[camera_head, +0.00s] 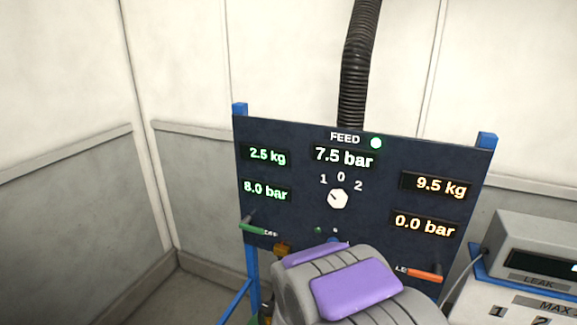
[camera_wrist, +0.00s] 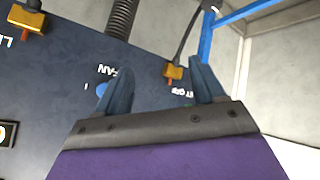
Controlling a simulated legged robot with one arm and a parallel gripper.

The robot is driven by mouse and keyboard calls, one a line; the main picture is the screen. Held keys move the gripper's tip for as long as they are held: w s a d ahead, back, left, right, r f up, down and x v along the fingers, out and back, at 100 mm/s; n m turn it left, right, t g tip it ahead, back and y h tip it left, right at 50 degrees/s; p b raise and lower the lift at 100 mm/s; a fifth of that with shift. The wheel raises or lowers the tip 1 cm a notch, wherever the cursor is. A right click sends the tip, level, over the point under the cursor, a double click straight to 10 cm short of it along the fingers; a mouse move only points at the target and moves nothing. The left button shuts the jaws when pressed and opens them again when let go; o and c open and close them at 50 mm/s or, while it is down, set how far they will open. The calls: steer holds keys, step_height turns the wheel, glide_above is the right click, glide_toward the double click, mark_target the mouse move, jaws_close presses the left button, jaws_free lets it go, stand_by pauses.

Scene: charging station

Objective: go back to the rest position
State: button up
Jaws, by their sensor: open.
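My gripper (camera_wrist: 159,54) shows in the wrist view with its two dark fingers spread apart and nothing between them. It is in front of the dark panel (camera_wrist: 60,80), close to a blue knob (camera_wrist: 101,89) by the label FAN. The left finger partly covers that area. In the camera_head view my grey and purple arm is raised in front of the lower middle of the panel (camera_head: 290,207), and my gripper's fingers are hidden behind it.
The panel has a white dial (camera_head: 338,198), a green handle (camera_head: 252,230) and an orange handle (camera_head: 425,274). A black hose (camera_head: 358,75) rises behind it. A leak meter (camera_head: 535,262) stands at right. Yellow connectors (camera_wrist: 174,72) sit near my fingers. Floor shows at left.

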steer(key=s+d+r+m+g+b, duration=0.1)
steer(key=s+d+r+g+b, duration=0.1)
steer(key=s, duration=1)
steer(key=s+d+r+m+g+b, duration=0.2)
steer(key=s+d+g, duration=0.3)
steer(key=s, duration=0.8)
steer(key=s+d+r+m+g+b, duration=0.1)
steer(key=s+d+r+g+b, duration=0.1)
steer(key=s, duration=1)
steer(key=shift+s+d+r+m+g+y, duration=0.3)
steer(key=shift+s+d+r+g+y, duration=0.1)
steer(key=shift+d+r+g, duration=0.5)
steer(key=shift+f, duration=0.1)
